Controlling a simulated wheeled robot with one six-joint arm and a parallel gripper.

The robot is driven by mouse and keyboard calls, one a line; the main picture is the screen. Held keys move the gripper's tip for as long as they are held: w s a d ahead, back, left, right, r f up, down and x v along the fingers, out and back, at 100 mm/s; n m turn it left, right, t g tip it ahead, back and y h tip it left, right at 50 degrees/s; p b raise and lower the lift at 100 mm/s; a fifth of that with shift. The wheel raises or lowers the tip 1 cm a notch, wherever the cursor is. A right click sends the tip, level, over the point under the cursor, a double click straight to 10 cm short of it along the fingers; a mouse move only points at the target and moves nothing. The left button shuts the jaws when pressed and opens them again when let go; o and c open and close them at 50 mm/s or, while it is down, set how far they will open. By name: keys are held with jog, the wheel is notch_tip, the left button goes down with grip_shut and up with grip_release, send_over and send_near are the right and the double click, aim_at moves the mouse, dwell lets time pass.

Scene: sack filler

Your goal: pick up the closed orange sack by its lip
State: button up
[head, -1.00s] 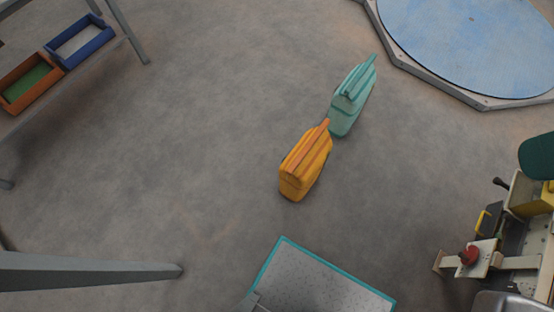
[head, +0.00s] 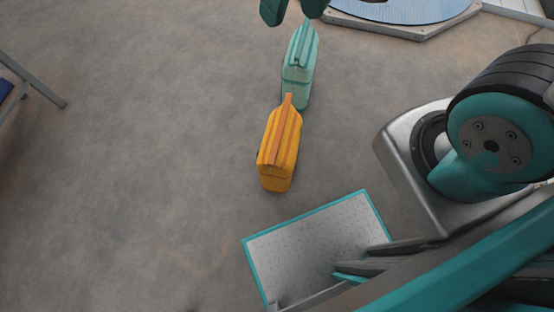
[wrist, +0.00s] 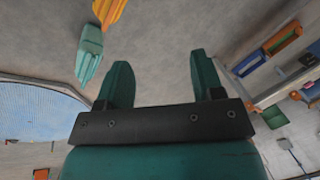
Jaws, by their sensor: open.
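The orange sack (head: 280,150) stands closed on the floor in the middle of the head view, its lip (head: 287,103) a raised ridge along the top. It also shows at the top edge of the wrist view (wrist: 108,10), partly cut off. My gripper (head: 292,10) is at the top edge of the head view, beyond the sacks, with only its fingertips showing. In the wrist view my gripper (wrist: 160,78) has its two teal fingers wide apart with nothing between them. It is apart from the orange sack.
A closed teal sack (head: 300,65) stands just behind the orange one, close to it. A grey teal-edged plate (head: 310,245) lies in front. A blue round platform (head: 400,8) is at the back. Trays (wrist: 282,38) stand on a rack in the wrist view.

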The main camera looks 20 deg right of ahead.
jog(key=w+d+f+m+h+b, duration=0.1)
jog(key=w+f+m+b, duration=0.25)
jog(key=f+b, duration=0.6)
jog(key=w+d+f+m+h+b, duration=0.1)
jog(key=w+f+m+b, duration=0.25)
jog(key=f, duration=1.15)
jog(key=w+d+f+m+h+b, duration=0.15)
jog(key=w+f+b, duration=0.35)
jog(key=f+b, duration=0.5)
jog(key=m+b, duration=0.1)
jog(key=b, duration=0.3)
send_near(281, 126)
jog(key=f, duration=0.5)
jog(key=shift+w+d+f, duration=0.15)
jog(key=shift+w, duration=0.25)
jog(key=shift+s+f+b, duration=0.2)
jog(key=shift+f+b, duration=0.7)
jog(key=shift+f, duration=0.55)
jog(key=shift+s+f+b, duration=0.15)
jog(key=shift+f+b, duration=0.7)
jog(key=shift+f, duration=0.6)
jog(key=shift+f, duration=0.25)
grip_shut()
